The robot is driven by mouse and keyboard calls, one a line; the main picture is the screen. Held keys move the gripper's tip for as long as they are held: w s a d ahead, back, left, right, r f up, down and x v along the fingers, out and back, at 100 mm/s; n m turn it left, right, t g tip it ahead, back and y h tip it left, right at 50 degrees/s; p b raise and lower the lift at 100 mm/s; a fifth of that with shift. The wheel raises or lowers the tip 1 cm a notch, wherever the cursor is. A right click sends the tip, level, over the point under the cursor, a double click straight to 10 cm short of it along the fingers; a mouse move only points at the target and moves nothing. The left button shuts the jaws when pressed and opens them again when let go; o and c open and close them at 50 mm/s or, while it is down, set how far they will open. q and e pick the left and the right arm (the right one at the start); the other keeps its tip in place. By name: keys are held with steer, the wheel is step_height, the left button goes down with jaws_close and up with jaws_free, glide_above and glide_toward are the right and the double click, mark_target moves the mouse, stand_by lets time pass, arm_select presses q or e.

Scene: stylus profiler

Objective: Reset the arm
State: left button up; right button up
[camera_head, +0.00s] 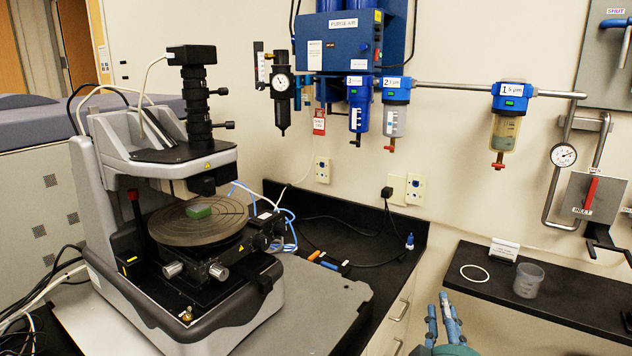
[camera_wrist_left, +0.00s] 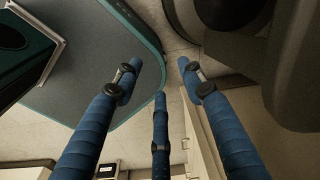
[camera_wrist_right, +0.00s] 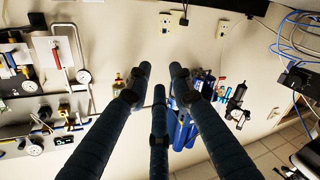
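The stylus profiler (camera_head: 165,210) stands on the bench at the left of the head view. A green sample (camera_head: 199,211) lies on its round stage (camera_head: 180,228). A red-tipped black lever (camera_head: 136,208) stands beside the stage. My right gripper (camera_head: 444,310) is low in the head view, right of the bench and well apart from the profiler. In the right wrist view its blue fingers (camera_wrist_right: 159,72) are spread and empty. My left gripper is outside the head view. In the left wrist view its fingers (camera_wrist_left: 160,68) are spread, with nothing between them.
A purge air unit (camera_head: 340,40) and filters (camera_head: 506,120) hang on the wall. A dark shelf (camera_head: 560,300) at the right holds a clear beaker (camera_head: 528,280) and a white ring (camera_head: 474,273). Cables lie behind the profiler. Floor shows below my left gripper.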

steer(key=s+d+f+m+g, duration=0.1)
steer(key=s+f+g, duration=0.5)
steer(key=f, duration=0.6)
steer(key=s+a+f+g+y, duration=0.1)
steer(key=s+a+f+g, duration=0.15)
steer(key=s+f, duration=0.4)
steer(key=s+a+f+g+y, duration=0.1)
steer(key=s+f+g+y, duration=0.2)
steer(key=s, duration=0.7)
steer(key=s+a+f+g, duration=0.1)
steer(key=s+f+g, duration=0.1)
steer(key=s+f, duration=0.6)
step_height(320, 180, down, 28)
steer(key=s+g+b, duration=0.1)
steer(key=s+b, duration=0.1)
steer(key=s, duration=0.1)
steer(key=s+d+f+g+b, duration=0.1)
steer(key=s+d+f, duration=0.2)
steer(key=s+f, duration=1.3)
steer(key=shift+f, duration=0.15)
